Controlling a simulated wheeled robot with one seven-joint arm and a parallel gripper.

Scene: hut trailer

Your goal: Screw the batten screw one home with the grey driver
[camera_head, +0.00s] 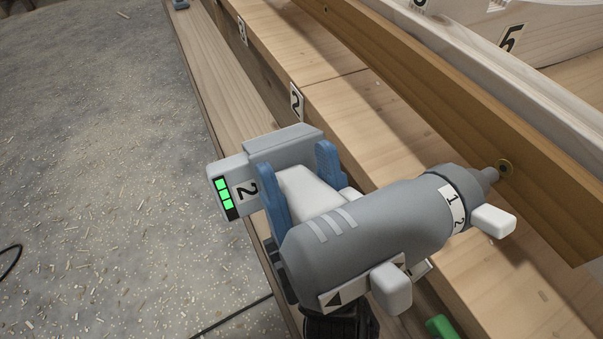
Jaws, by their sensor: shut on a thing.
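The grey driver (375,235) lies across the lower middle of the head view, its nose toward the upper right. Its collar is marked 1 and 2, and its battery (232,185) shows a 2 and green bars. My gripper (298,178), with blue fingers, is shut on the driver's handle, one finger on each side.
Pale timber beams (365,115) with number 2 tags run beneath and beside the driver. A greyish rail (490,75) runs behind the batten, with a 5 tag beyond. A green object (441,327) shows at the bottom edge. The shaving-strewn floor (95,150) is open at left.

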